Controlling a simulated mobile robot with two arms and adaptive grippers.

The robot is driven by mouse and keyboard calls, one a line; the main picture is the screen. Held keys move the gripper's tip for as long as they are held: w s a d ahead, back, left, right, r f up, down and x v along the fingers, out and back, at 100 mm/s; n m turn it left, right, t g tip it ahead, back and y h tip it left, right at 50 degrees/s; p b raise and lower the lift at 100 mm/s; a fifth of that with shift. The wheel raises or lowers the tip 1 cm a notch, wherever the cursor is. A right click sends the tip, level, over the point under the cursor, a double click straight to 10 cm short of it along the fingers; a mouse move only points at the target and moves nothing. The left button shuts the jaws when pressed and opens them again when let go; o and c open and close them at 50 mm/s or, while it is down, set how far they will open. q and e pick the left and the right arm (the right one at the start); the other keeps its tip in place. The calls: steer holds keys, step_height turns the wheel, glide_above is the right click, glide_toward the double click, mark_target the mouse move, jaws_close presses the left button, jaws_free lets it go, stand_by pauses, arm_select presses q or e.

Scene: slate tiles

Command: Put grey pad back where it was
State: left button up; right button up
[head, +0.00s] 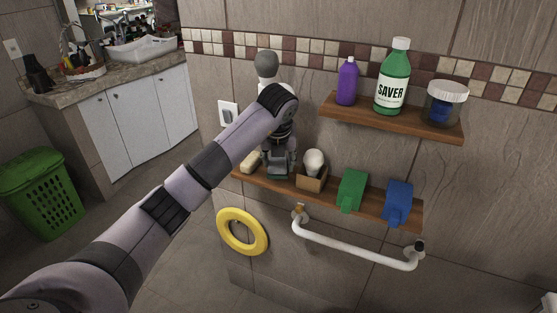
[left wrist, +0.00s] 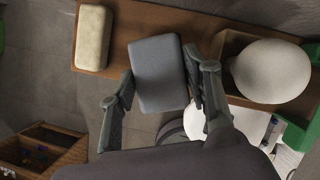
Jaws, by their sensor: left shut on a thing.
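The grey pad (left wrist: 158,72) is a rounded block that shows between the two fingers of my left gripper (left wrist: 160,92) in the left wrist view. The fingers are shut on its sides. In the head view my left gripper (head: 279,172) points down at the lower wooden shelf (head: 380,208), between a cream block (head: 250,161) and a small wooden box holding a white round-topped thing (head: 314,161). The pad is mostly hidden there by the gripper. I cannot tell whether the pad touches the shelf. My right gripper is not in view.
A green holder (head: 351,191) and a blue one (head: 398,203) stand further right on the lower shelf. The upper shelf (head: 390,122) carries a purple bottle, a green bottle and a jar. A white rail (head: 355,253) and yellow ring (head: 242,232) hang below.

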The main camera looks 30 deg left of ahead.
mark_target(279, 159)
arm_select(q)
steer(key=shift+w+a, duration=0.3)
steer(key=shift+w, duration=0.3)
steer(key=shift+w+a, duration=0.25)
steer(key=shift+w, duration=0.35)
steer(key=shift+f+p, duration=1.15)
steer(key=shift+f, duration=0.65)
steer(key=o, duration=1.1)
steer(key=shift+o, duration=0.2)
steer(key=b+v, duration=0.2)
steer(key=v, duration=1)
steer(key=shift+b, duration=0.4)
